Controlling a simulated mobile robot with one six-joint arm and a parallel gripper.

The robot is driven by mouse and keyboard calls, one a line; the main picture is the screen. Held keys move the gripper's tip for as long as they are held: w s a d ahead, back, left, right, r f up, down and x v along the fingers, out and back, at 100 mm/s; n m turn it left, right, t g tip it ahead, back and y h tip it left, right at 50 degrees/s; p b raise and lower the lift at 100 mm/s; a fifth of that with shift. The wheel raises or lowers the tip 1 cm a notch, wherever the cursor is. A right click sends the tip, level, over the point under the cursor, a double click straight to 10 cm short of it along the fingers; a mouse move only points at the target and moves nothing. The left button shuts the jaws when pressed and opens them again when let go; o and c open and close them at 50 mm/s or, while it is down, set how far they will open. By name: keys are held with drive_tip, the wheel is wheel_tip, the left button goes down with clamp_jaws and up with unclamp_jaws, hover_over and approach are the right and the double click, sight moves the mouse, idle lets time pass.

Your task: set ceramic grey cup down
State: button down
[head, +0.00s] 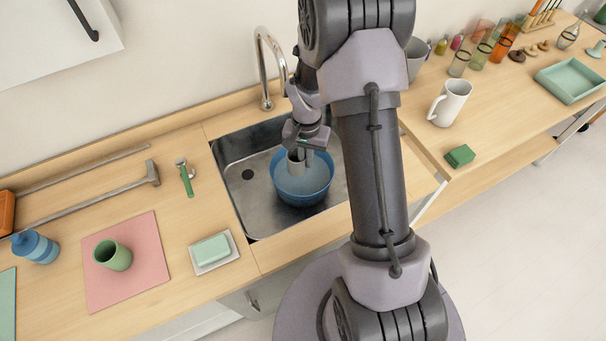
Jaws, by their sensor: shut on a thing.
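The grey cup (296,166) is at my gripper (302,152), over or inside the blue basin (304,188) in the sink. My gripper points down and is shut on the cup. The gripper hides the upper part of the cup. I cannot tell whether the cup's base touches the basin's floor.
The steel sink (238,178) surrounds the basin, with a tap (265,75) behind. A white mug (450,102) and green sponge (460,156) are at right.

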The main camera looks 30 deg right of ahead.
drive_tip(key=shift+m, duration=0.3)
drive_tip(key=f+b, duration=0.1)
drive_tip(key=f, duration=0.2)
drive_tip(key=f+b, duration=0.1)
drive_tip(key=f, duration=0.3)
drive_tip(key=f+b, duration=0.1)
drive_tip(key=f, duration=0.2)
drive_tip(key=shift+d+f, duration=0.4)
drive_tip(key=shift+b, duration=0.3)
drive_tip(key=shift+f, duration=0.2)
drive_tip(key=c, duration=1.6)
unclamp_jaws()
drive_tip(key=shift+r, duration=0.1)
drive_tip(key=shift+r, duration=0.1)
